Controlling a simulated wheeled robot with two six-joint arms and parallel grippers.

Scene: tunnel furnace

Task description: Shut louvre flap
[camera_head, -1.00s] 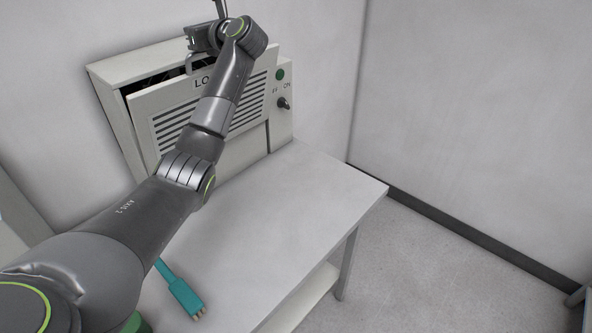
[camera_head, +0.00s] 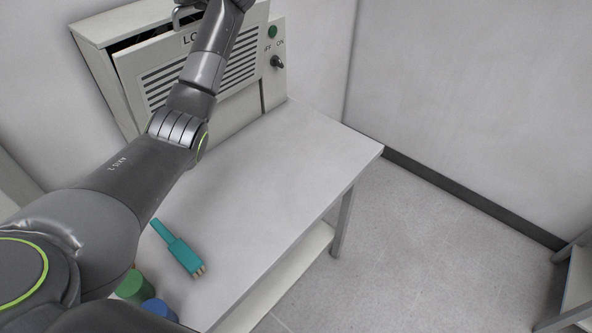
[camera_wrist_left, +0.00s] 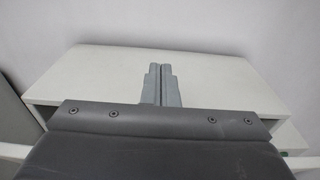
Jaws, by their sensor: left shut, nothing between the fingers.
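The louvre flap (camera_head: 161,84) is the slatted cream panel on the front of a box-shaped cabinet (camera_head: 95,75) at the back of the table. Its top edge leans out, and a dark gap shows between it and the cabinet top, so it stands partly open. A grey handle (camera_head: 178,19) shows at its upper edge. My left arm crosses in front of the flap and hides part of its label and slats. My left gripper (camera_wrist_left: 160,70) is shut and empty, in front of the cabinet top in the wrist view; its fingers are outside the head view. My right gripper is not visible.
A teal brush-like tool (camera_head: 178,248) lies on the table (camera_head: 290,180), with a green item (camera_head: 134,284) and a blue item (camera_head: 158,307) near the front left. A knob (camera_head: 277,63) and green button (camera_head: 272,31) sit right of the flap. The table's right half is clear.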

